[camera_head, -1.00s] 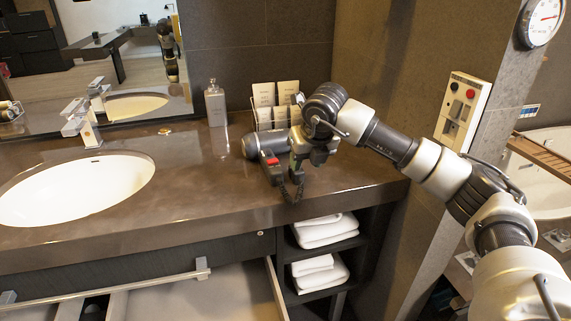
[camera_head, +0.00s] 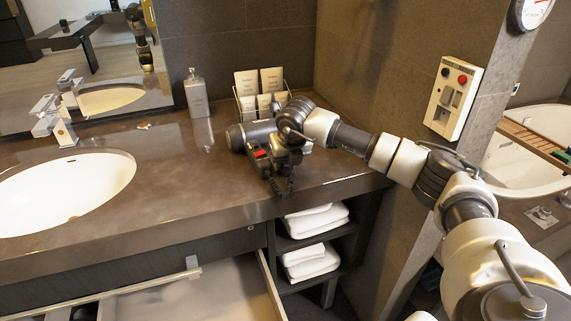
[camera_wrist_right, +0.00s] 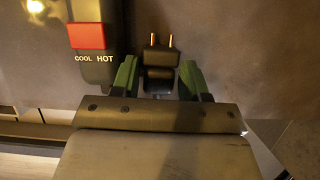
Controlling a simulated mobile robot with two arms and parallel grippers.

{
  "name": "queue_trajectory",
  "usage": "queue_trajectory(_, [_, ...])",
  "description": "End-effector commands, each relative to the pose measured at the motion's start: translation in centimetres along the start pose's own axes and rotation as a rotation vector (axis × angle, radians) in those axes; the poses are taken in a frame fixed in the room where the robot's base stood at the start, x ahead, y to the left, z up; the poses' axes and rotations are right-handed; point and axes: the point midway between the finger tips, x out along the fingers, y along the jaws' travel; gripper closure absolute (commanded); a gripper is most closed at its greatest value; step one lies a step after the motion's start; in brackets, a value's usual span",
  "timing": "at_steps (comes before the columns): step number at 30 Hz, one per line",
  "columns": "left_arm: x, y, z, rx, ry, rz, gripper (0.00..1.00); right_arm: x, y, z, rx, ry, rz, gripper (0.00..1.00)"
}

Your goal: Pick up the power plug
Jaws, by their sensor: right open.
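The power plug (camera_wrist_right: 160,79) is a small dark block with two metal prongs in the right wrist view. The prongs point up in that view, away from my wrist. My right gripper (camera_wrist_right: 159,64) is open, with one green-sided finger on each side of the plug. Narrow gaps show between the fingers and the plug. In the head view my right gripper (camera_head: 284,168) is low over the counter's front right part, beside the hair dryer (camera_head: 252,133); the plug is not clearly visible there. My left gripper is not in view.
The hair dryer's handle (camera_wrist_right: 93,62), with a red switch, lies close left of the gripper. A card rack (camera_head: 262,92) and bottle (camera_head: 196,95) stand behind. The sink (camera_head: 65,190) is left; an open drawer (camera_head: 200,295) and towel shelf (camera_head: 312,262) are below.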

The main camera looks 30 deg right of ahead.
Motion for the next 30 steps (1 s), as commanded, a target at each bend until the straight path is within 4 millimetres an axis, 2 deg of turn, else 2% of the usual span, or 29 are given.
queue_trajectory(3, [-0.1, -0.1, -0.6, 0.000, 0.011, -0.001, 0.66, 1.2, 0.0, -0.1, -0.001, 0.001, 0.000, 0.55])
queue_trajectory(11, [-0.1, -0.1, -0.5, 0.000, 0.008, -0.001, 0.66, 1.5, 0.0, -0.1, -0.002, -0.001, 0.000, 0.55])
queue_trajectory(18, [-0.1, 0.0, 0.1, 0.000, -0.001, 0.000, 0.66, 1.4, 0.0, 0.0, -0.001, -0.002, 0.000, 0.89])
queue_trajectory(26, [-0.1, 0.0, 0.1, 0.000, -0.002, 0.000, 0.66, 1.2, 0.0, 0.1, -0.001, -0.002, 0.001, 0.90])
queue_trajectory(30, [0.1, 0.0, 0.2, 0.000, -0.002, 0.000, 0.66, 0.2, 0.1, 0.6, -0.001, -0.004, 0.002, 0.90])
